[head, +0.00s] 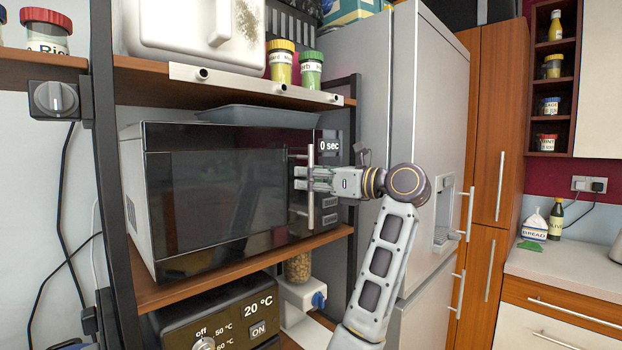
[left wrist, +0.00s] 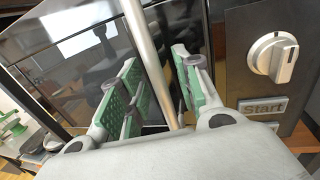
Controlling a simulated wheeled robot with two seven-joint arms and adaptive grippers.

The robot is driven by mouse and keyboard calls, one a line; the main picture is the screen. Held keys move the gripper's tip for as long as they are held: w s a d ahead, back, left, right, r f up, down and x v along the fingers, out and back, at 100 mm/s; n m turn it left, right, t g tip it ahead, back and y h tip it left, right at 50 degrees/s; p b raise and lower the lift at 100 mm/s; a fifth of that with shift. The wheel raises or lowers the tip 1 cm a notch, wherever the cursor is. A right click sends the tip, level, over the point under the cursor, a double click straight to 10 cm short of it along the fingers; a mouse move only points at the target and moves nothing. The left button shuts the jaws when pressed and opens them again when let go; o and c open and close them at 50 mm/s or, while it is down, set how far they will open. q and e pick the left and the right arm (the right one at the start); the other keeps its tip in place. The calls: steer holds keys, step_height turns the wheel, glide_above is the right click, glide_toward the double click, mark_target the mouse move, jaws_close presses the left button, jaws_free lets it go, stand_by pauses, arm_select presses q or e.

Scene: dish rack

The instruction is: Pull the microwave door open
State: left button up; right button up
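The black microwave (head: 215,185) stands on the rack's middle shelf, and its dark glass door looks closed. Its vertical silver bar handle (head: 311,210) is at the right side of the door. My left gripper (head: 304,178) is at the handle, at about mid height. In the left wrist view the silver handle (left wrist: 148,50) runs between the two green-padded fingers of my left gripper (left wrist: 160,90). The fingers are apart, with gaps showing beside the bar. My right gripper is not in view.
A dark tray (head: 265,116) lies on top of the microwave. A grey fridge (head: 425,110) stands close on the right, behind my arm. An oven-like appliance (head: 225,325) sits below. The microwave's knob (left wrist: 272,58) and Start button (left wrist: 262,107) are right of the handle.

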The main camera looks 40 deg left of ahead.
arm_select(q)
jaws_close()
stand_by(0.4)
